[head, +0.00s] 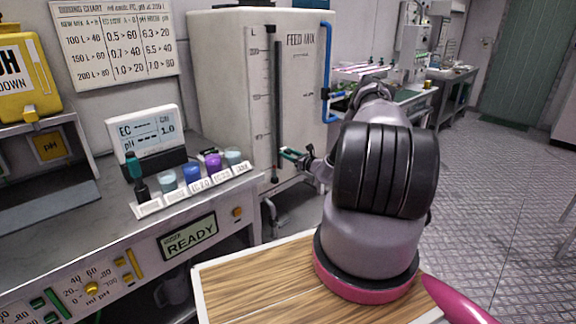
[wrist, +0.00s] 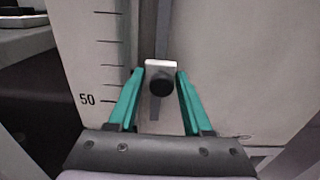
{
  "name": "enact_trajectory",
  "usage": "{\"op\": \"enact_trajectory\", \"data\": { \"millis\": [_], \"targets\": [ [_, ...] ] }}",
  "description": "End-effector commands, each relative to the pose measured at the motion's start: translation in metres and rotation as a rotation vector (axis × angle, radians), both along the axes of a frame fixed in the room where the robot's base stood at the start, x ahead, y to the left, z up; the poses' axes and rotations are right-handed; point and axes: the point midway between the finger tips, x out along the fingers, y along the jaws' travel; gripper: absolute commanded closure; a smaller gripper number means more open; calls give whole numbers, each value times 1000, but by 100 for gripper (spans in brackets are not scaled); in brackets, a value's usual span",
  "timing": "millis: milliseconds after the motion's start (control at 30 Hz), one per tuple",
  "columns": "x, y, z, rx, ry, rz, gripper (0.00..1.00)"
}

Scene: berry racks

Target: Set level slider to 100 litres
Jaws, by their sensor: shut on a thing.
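The level slider (wrist: 160,66) is a white block with a round black knob (wrist: 160,83), on a dark vertical track on the cream FEED MIX tank (head: 220,60). My gripper (wrist: 160,78) is shut on the slider, with a green finger at each side of the knob. In the wrist view the slider sits a little above the tick marked 50. In the head view my gripper (head: 290,153) is at the lower part of the track (head: 277,100), and the fingers mostly hide the slider there. The litre scale (head: 258,90) runs up the tank left of the track.
A lab bench (head: 100,235) with a READY display (head: 188,237), an EC/pH meter (head: 145,132) and several small pots stands at the left. A blue pipe (head: 326,60) runs down the tank's right side. The floor at the right is clear.

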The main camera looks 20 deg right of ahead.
Motion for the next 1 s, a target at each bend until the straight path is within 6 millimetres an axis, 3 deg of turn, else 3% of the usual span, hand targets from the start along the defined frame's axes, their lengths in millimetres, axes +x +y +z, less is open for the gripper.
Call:
{"op": "enact_trajectory", "data": {
  "millis": [33,100,400,600,933,967,1000],
  "targets": [
    [1,-10,19,-2,-8,-15,100],
    [1,-9,36,-3,-9,-15,100],
    [1,-9,90,-5,-7,-15,100],
    [1,-9,101,-3,-5,-16,100],
    [1,-10,101,-3,-4,-17,100],
    [1,-10,101,-3,-4,-17,39],
    [1,-10,100,-3,-4,-16,36]
  ]
}}
